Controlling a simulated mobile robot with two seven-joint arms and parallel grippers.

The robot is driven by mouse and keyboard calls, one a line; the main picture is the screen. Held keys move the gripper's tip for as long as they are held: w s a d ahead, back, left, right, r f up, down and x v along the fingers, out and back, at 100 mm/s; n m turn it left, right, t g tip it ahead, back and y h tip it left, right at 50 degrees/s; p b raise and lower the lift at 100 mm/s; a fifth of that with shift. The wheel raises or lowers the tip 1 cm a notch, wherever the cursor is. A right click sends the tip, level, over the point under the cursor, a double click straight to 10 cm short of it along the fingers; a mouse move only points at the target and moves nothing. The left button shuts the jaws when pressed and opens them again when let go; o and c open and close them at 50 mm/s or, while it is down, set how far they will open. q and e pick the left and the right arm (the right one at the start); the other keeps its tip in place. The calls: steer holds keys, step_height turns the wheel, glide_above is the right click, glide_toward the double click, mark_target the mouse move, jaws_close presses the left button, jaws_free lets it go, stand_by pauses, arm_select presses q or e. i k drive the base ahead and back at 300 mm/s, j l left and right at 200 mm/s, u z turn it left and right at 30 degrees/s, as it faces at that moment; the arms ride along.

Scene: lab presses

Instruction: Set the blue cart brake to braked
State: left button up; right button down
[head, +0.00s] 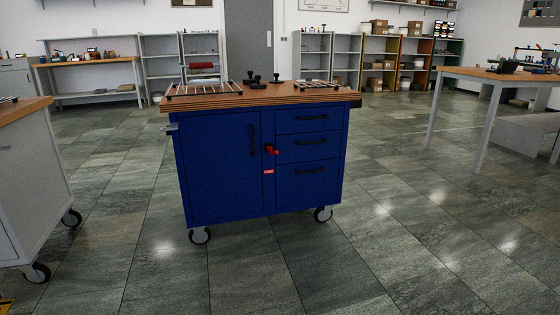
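The blue cart (225,165) stands on casters in the middle of the head view, with a door on its left half and drawers on its right half. A small red and black part, which looks like the brake handle (271,149), sits on the front between the door and the drawers. A small red label (268,172) is below it. The label is too small to read, and I cannot tell which setting the handle is in. Neither of my grippers is in view.
A grey cart (28,190) stands at the left edge. A wooden-topped table (500,76) is at the right. Shelves (345,62) and a workbench (90,62) line the back wall. The tiled floor (290,270) before the blue cart is clear.

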mark_target(271, 148)
steer(key=i+l+u, duration=0.1)
steer(key=u, duration=0.35)
steer(key=i+l+u, duration=0.2)
steer(key=u, duration=0.3)
steer(key=i+l+u, duration=0.15)
steer(key=l, duration=0.15)
steer(key=i+l+u, duration=0.15)
steer(key=l, duration=0.2)
steer(key=i+l+u, duration=0.15)
steer(key=l, duration=0.2)
steer(key=i+l, duration=0.1)
steer(key=l, duration=0.3)
steer(key=i+l, duration=0.15)
steer(key=l, duration=0.25)
steer(key=i+l+u, duration=0.1)
steer(key=l, duration=0.3)
steer(key=i+l, duration=0.15)
steer(key=l, duration=0.25)
steer(key=i+l, duration=0.1)
steer(key=l, duration=0.35)
steer(key=i+j, duration=0.4)
